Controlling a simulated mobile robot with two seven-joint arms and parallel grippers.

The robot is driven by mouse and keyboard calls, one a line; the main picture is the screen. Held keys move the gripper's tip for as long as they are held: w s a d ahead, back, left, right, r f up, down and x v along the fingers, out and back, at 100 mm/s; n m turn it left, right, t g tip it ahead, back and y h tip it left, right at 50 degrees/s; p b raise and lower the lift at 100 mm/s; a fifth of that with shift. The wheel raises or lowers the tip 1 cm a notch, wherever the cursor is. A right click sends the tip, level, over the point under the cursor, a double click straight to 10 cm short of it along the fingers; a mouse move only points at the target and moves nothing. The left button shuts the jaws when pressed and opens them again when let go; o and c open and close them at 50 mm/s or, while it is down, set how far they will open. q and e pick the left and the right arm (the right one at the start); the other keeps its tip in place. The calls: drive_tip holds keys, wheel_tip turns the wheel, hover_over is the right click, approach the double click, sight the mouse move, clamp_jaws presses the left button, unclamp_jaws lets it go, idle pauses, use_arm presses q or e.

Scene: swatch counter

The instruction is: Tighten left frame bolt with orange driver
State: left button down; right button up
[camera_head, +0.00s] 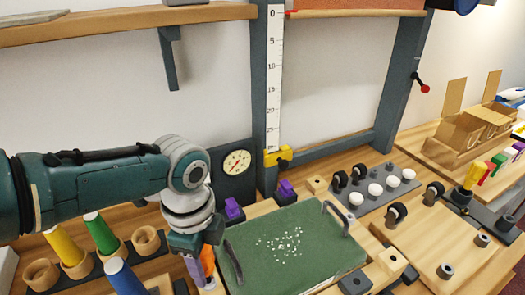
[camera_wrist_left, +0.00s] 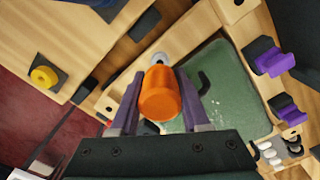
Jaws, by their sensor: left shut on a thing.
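My left gripper (camera_head: 203,268) is shut on the orange driver (camera_head: 208,260), beside the left edge of the green tray (camera_head: 262,228). The left wrist view shows the orange handle (camera_wrist_left: 160,95) between the two purple-grey fingers, pointing away from the wrist. A pale round part shows just beyond the handle; I cannot tell whether it is the driver's collar or a bolt head. The left frame bolt is not clearly visible, and the driver tip is hidden. My right gripper is not in view.
Purple clamps (camera_head: 285,192) stand behind the tray, which has grey handles and white bits on it. Yellow (camera_head: 64,246), green (camera_head: 101,232) and blue (camera_head: 122,278) handles stand at the left. A grey board with white knobs (camera_head: 375,189) lies to the right.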

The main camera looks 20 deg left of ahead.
use_arm(q)
drive_tip(key=m+b, duration=0.1)
drive_tip(key=m, duration=0.5)
drive_tip(key=shift+f+m, duration=0.15)
drive_tip(key=shift+m, duration=0.25)
drive_tip(key=m+b, duration=0.1)
drive_tip(key=m, duration=0.3)
drive_tip(key=shift+s, duration=0.1)
drive_tip(key=c, duration=0.6)
unclamp_jaws()
drive_tip(key=shift+r+n+p, duration=0.25)
drive_tip(key=shift+n+p, duration=0.2)
drive_tip(key=shift+n, duration=0.45)
drive_tip(key=n+p, duration=0.1)
drive_tip(key=n, duration=0.3)
drive_tip(key=shift+d, duration=0.1)
drive_tip(key=n, duration=0.4)
drive_tip(key=shift+p, duration=0.3)
drive_tip(key=n, duration=0.4)
drive_tip(key=shift+f+n, duration=0.15)
drive_tip(key=shift+n, duration=0.25)
